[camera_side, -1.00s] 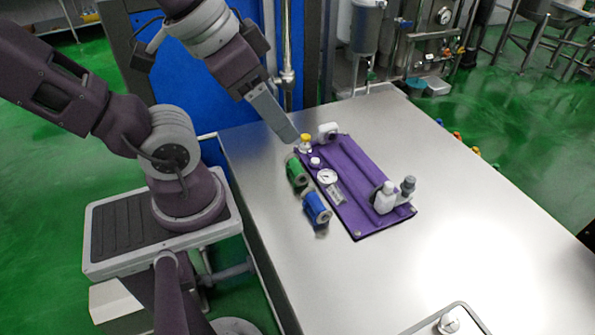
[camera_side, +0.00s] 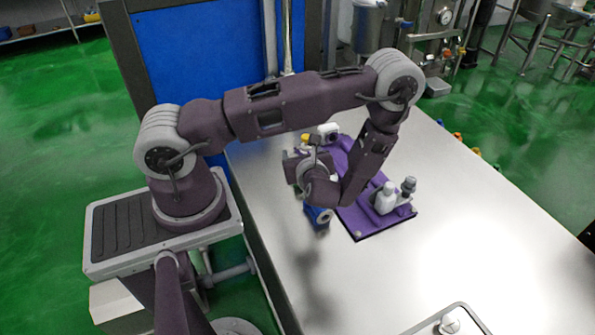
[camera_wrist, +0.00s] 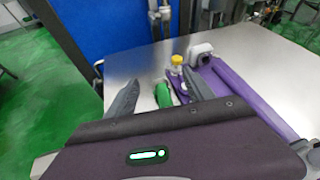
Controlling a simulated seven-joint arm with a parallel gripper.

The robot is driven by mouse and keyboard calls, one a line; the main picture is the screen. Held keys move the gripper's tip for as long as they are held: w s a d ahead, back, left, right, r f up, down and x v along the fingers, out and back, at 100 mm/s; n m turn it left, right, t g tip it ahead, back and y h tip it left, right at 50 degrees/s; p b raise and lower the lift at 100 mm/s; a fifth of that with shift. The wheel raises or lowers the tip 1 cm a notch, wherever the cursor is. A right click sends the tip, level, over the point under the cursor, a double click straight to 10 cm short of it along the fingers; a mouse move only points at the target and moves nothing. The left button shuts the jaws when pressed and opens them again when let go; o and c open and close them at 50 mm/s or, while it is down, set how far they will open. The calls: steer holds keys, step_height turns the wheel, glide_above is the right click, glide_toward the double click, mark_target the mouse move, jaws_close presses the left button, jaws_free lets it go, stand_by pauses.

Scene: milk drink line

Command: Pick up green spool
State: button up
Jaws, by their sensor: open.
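The green spool (camera_wrist: 163,95) lies on the steel table and shows in the wrist view between and beyond my gripper's two fingers. My gripper (camera_wrist: 163,88) is open, with one grey finger on each side of the spool in that picture. I cannot tell how far the fingertips are from the spool. In the side view my wrist and forearm hide the spool. My gripper body (camera_side: 303,165) is low over the left edge of the purple panel there, and its fingers are hard to make out.
A blue spool (camera_side: 318,217) lies just in front of my wrist. A yellow-capped part (camera_wrist: 177,62) stands beyond the spool. The table's right side (camera_side: 470,230) is clear.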

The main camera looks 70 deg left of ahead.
steer(key=a+f+m, duration=0.1)
steer(key=f, duration=0.2)
steer(key=a+f+m+h, duration=0.1)
steer(key=a+f, duration=0.1)
steer(key=f, duration=0.1)
steer(key=w+a+f+t, duration=0.1)
steer(key=f, duration=0.3)
steer(key=shift+a+m, duration=0.2)
steer(key=shift+m, duration=0.2)
steer(key=shift+w+a+f, duration=0.2)
steer(key=shift+a+f, duration=0.05)
steer(key=shift+a, duration=0.15)
jaws_close()
